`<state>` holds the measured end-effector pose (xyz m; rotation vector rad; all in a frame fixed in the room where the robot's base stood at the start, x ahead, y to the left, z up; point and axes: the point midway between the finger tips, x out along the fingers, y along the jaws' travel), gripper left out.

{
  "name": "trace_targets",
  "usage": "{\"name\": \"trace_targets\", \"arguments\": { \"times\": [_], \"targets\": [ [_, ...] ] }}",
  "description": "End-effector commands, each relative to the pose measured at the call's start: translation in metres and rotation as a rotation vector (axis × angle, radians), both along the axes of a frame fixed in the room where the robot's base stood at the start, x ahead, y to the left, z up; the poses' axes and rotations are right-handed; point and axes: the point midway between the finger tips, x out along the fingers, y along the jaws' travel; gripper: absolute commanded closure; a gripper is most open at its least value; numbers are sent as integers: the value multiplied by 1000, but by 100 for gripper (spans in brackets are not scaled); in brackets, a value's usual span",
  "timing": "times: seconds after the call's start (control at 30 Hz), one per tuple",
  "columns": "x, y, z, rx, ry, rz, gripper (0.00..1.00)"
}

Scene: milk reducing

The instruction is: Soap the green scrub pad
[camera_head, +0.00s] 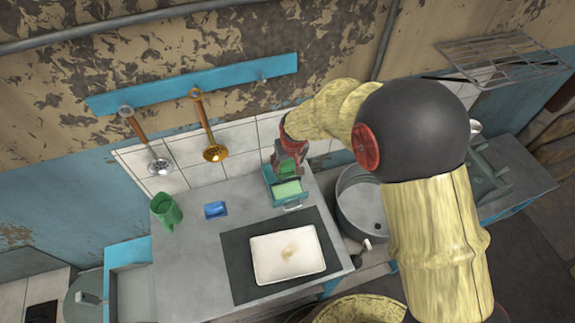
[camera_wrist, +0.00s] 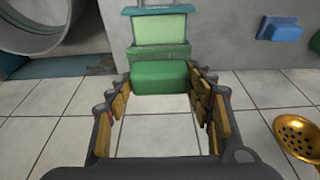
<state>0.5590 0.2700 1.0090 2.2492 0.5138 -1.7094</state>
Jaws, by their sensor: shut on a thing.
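The green scrub pad (camera_wrist: 160,77) is a dark green block between my fingertips in the wrist view. My gripper (camera_wrist: 158,84) is shut on it. In the head view my gripper (camera_head: 289,160) is over the back of a teal holder (camera_head: 272,197), and the pad shows as a bit of green (camera_head: 287,172) under it. The holder has a pale green top face (camera_head: 288,190), which also shows in the wrist view (camera_wrist: 159,30), just beyond the pad. I cannot tell whether the pad touches the holder or hangs above it.
A white tray (camera_head: 262,265) with a brownish stain lies on a dark mat (camera_head: 235,243). A metal pot or basin (camera_head: 352,197) is at right. Ladles (camera_head: 213,152) hang on the tiled wall behind.

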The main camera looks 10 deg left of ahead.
Motion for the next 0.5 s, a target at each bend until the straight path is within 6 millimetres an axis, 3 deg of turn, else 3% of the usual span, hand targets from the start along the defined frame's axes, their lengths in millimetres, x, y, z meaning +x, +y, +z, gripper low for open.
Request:
{"name": "trace_targets", "arguments": {
  "times": [0.3,0.5],
  "targets": [
    [0,0,-44,0,1,0,68],
    [0,0,-58,0,1,0,68]
  ]
}}
